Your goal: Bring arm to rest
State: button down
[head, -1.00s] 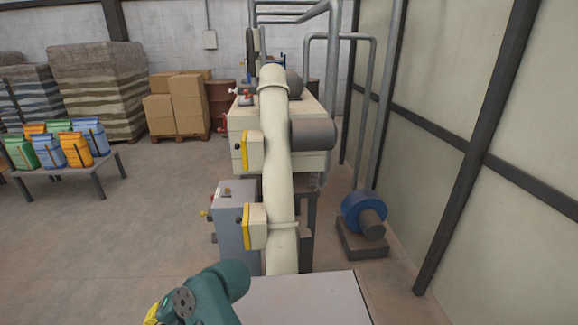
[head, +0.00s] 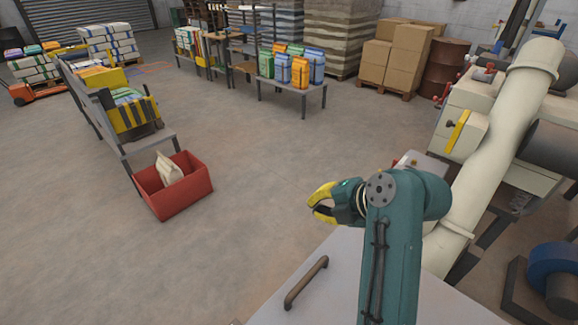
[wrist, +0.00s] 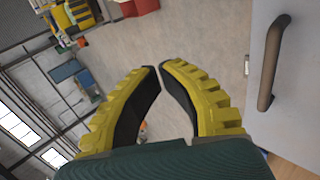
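My gripper (head: 316,206) has yellow outer fingers with dark inner pads and sits at the end of my teal arm (head: 385,240).
A grey panel with a brown handle (head: 306,283) lies below my arm; the handle (wrist: 272,62) also shows in the wrist view. The cream pipe (head: 500,130) and machine stand close on the right. A red bin (head: 178,203) stands left. The floor between is clear.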

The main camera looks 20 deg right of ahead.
jog(key=a+f+n, duration=0.1)
jog(key=a+f, duration=0.4)
jog(key=a, duration=0.8)
jog(key=s+a+r+m+t, duration=0.2)
jog(key=a+r+m+t, duration=0.25)
jog(key=r, duration=0.25)
jog(key=s+d+r+m+t+h, duration=0.3)
jog(key=s+r+m+t, duration=0.3)
jog(key=r+m, duration=0.4)
jog(key=s+d+r+m+t+h, duration=0.2)
jog(key=s+r+m+t+h, duration=0.1)
jog(key=s+r+m, duration=0.6)
notch_tip(320, 180, up, 33)
jog(key=w+m+p, duration=0.1)
jog(key=m+p, duration=0.1)
jog(key=p, duration=2.9)
jog(key=shift+w+d+f+y+p, duration=0.2)
jog(key=shift+y+p, duration=0.1)
jog(key=shift+y, duration=0.1)
